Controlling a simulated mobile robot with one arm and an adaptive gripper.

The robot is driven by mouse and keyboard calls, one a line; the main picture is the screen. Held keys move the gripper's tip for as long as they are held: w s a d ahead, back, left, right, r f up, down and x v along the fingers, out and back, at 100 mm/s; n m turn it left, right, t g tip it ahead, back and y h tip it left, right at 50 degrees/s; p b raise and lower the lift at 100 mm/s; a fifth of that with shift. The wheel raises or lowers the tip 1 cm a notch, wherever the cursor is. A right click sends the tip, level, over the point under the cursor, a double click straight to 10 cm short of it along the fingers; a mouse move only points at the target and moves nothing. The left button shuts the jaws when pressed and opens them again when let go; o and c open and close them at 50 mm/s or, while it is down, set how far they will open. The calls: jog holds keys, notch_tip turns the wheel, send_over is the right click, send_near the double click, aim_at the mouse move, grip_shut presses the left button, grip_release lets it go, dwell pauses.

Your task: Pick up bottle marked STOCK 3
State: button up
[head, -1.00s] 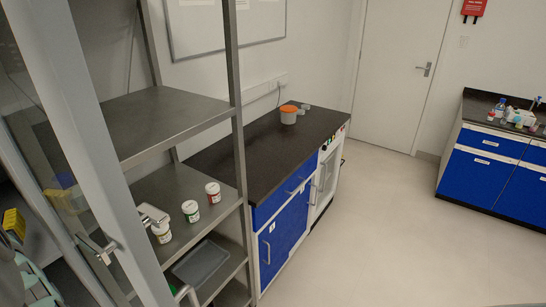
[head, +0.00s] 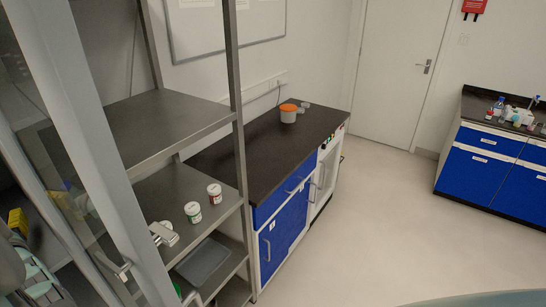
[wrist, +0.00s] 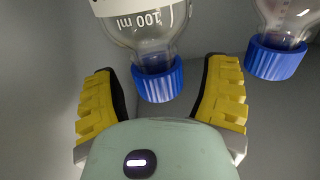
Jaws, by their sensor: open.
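A clear glass bottle (wrist: 150,35) with a blue screw cap (wrist: 158,82) and a "100 ml" mark shows in the wrist view. A strip of white label shows at the top edge, with no name readable, so I cannot tell if it is STOCK 3. My gripper (wrist: 164,72) is open, with one yellow finger on each side of the cap and a visible gap to each. A second blue-capped bottle (wrist: 275,52) stands to the right, outside the fingers. In the head view, a yellow part of my gripper (head: 17,222) shows at the far left; no blue-capped bottle is clear there.
A metal post and door frame (head: 85,130) with a handle stand close on the left. A dark-topped bench (head: 255,150) holds an orange-lidded tub (head: 288,113). The floor is open at right.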

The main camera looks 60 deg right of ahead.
jog(key=shift+f, duration=0.1)
grip_shut()
dwell(0.7)
